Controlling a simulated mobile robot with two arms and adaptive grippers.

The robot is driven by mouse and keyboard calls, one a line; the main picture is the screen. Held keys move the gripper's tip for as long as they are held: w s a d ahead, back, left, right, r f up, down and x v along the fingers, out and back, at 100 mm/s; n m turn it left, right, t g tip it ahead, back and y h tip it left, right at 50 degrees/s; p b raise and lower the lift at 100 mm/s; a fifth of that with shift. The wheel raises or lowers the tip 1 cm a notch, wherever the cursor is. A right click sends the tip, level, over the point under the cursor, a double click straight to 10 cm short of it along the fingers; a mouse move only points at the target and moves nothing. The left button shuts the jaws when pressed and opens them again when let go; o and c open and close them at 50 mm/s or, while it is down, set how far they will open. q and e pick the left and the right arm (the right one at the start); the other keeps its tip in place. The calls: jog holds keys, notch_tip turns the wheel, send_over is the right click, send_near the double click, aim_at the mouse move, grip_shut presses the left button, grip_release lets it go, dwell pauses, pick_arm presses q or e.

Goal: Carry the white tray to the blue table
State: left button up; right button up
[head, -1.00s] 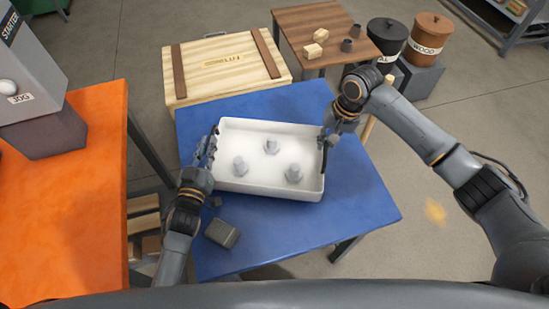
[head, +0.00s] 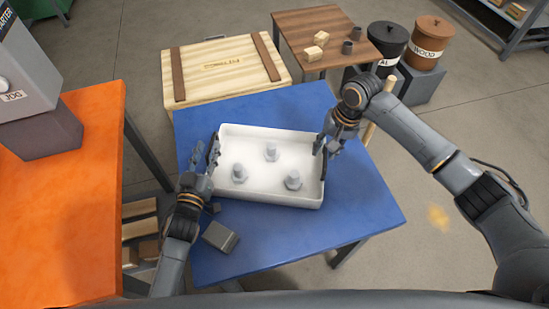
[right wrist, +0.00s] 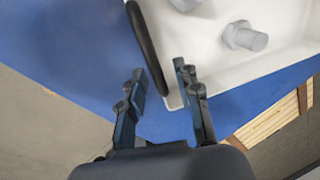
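The white tray (head: 262,197) lies on the blue table (head: 365,205), with several centimetres of bare table around it. My right gripper (head: 325,143) is at the right end. In the right wrist view its fingers (right wrist: 162,92) are apart and empty, with the black handle (right wrist: 148,45) just beyond them. Contact at the left handle is hard to tell.
A grey block (head: 220,237) lies on the blue table near my left arm. An orange table (head: 70,200) stands to the left, a wooden crate (head: 222,72) behind. A brown table (head: 305,22) and two bins (head: 427,45) stand at the back right.

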pick_arm(q)
notch_tip(320, 180, up, 9)
jog(key=shift+f, duration=0.2)
jog(key=shift+r, duration=0.45)
pick_arm(e)
jog(key=shift+r, duration=0.2)
notch_tip(320, 180, up, 12)
jog(key=d, duration=0.2)
jog(key=shift+s+d+f, duration=0.15)
jog(key=shift+s+f, duration=0.05)
jog(key=shift+f, duration=0.05)
